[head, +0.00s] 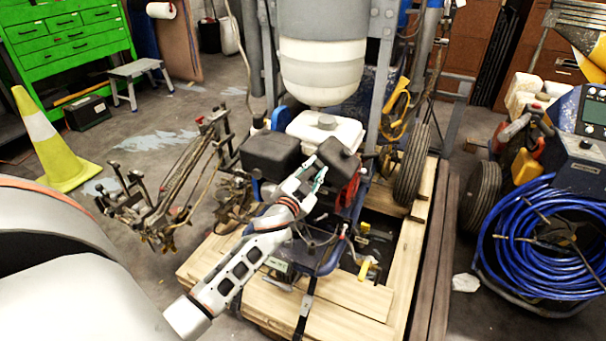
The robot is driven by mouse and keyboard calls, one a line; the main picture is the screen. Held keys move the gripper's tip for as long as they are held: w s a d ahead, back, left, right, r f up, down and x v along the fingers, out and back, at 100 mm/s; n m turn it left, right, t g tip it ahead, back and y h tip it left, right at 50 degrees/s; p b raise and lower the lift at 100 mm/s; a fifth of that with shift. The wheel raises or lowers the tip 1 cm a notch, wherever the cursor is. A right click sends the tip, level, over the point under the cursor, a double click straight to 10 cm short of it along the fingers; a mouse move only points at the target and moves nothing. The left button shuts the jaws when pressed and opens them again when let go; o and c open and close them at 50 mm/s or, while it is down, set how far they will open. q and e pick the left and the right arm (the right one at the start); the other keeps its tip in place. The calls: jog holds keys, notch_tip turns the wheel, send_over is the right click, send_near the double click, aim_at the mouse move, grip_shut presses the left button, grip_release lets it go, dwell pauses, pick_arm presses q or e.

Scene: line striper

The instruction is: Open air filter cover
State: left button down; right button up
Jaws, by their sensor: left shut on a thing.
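The line striper's engine has a white tank (326,131) on top, with a black box (270,156) on its left. A smaller black cover (339,159), which looks like the air filter cover, sits tilted at the front right of the tank. My left gripper (319,172) comes up from the lower left and is shut at the near left edge of this cover. The fingertips are small and partly hidden against the dark parts, and I cannot tell whether the cover is apart from the engine. My right gripper is not in view.
The striper stands on a wooden pallet (345,292). A metal frame with hoses (170,195) is to the left, and a yellow cone (48,140) stands farther left. A machine with a coiled blue hose (550,240) is at the right. A wheel (411,164) is right of the engine.

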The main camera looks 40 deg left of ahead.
pick_arm(q)
jog(key=w+d+m, duration=0.3)
jog(key=d+m, duration=0.9)
jog(key=shift+d+m, duration=0.15)
jog(key=shift+m, duration=0.15)
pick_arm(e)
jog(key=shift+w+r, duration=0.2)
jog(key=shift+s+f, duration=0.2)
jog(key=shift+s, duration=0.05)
pick_arm(q)
jog(key=c, duration=1.7)
grip_release()
jog(key=shift+s, duration=0.1)
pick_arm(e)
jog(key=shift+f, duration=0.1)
pick_arm(q)
jog(key=v, duration=1.2)
